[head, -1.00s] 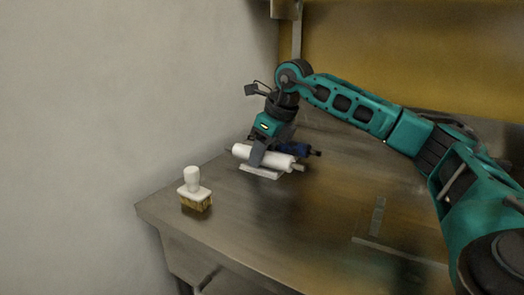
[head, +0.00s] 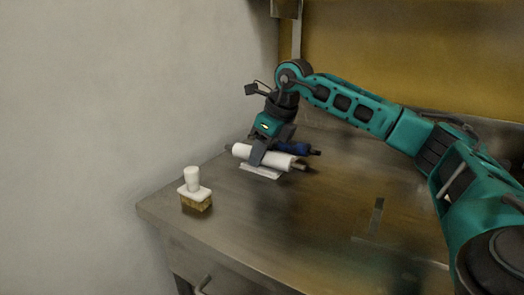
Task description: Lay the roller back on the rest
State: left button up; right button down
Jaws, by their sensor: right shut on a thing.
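The white roller (head: 282,160) has dark ends and lies across the jaws of my right gripper (head: 258,158), which is shut on it. The roller is over a flat pale piece (head: 260,172), which looks like the rest, on the far left part of the steel table. Whether the roller touches the rest cannot be told from this angle. The gripper finger hides part of the roller. My left gripper is not in view.
A brush with a white handle and tan bristles (head: 196,203) stands near the table's left front corner. A blue object (head: 293,148) lies just behind the roller. A flat plate with a strip (head: 377,215) is at the right. The steel table (head: 300,220) is clear in the middle. A wall is close at the left.

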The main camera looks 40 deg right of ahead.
dwell(0.4)
jog(key=c, duration=0.6)
grip_release()
jog(key=shift+f, duration=0.1)
notch_tip(320, 180, up, 2)
jog(key=shift+r+p, duration=0.15)
jog(key=shift+p, duration=0.95)
jog(key=shift+r+p, duration=2.3)
jog(key=shift+r, duration=0.05)
